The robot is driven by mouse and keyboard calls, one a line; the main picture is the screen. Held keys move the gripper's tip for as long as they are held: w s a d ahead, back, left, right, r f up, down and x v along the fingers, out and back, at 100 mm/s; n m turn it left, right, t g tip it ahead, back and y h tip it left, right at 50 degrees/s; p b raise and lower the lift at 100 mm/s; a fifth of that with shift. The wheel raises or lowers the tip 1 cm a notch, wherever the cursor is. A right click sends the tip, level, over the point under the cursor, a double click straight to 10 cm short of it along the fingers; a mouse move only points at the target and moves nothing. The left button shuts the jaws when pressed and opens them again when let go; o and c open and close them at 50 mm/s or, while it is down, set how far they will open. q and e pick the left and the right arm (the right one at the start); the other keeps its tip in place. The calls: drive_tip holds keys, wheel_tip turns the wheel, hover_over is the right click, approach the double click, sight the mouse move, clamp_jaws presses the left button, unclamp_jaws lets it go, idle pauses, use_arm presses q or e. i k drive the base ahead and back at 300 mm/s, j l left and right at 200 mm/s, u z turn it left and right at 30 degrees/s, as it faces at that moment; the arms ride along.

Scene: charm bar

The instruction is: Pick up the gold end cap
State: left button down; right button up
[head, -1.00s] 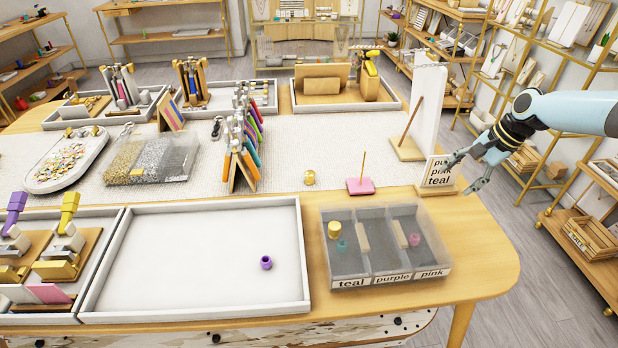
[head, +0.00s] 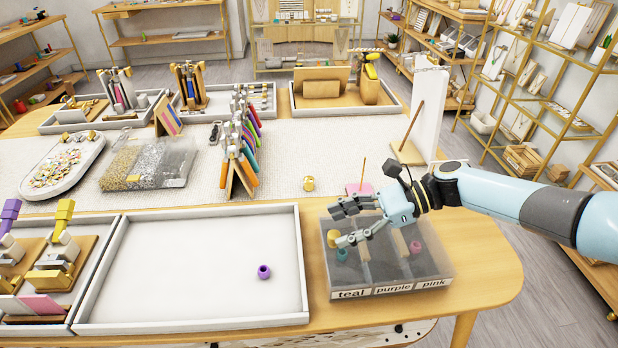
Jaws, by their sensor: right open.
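I cannot tell which one is the gold end cap. My right gripper (head: 338,225) is open and empty, fingers pointing left, above the box's left part and close to the second gold piece. The gripper partly hides the box's back. My left gripper is not in view.
The box also holds a teal piece (head: 342,255) and a pink piece (head: 415,247). A purple piece (head: 264,272) lies in the white tray (head: 190,322). A pink base with a wooden peg (head: 362,188) stands behind my gripper. The tray is otherwise clear.

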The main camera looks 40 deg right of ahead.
sight(308, 180)
drive_tip(key=i+l, duration=0.7)
drive_tip(key=l, duration=0.15)
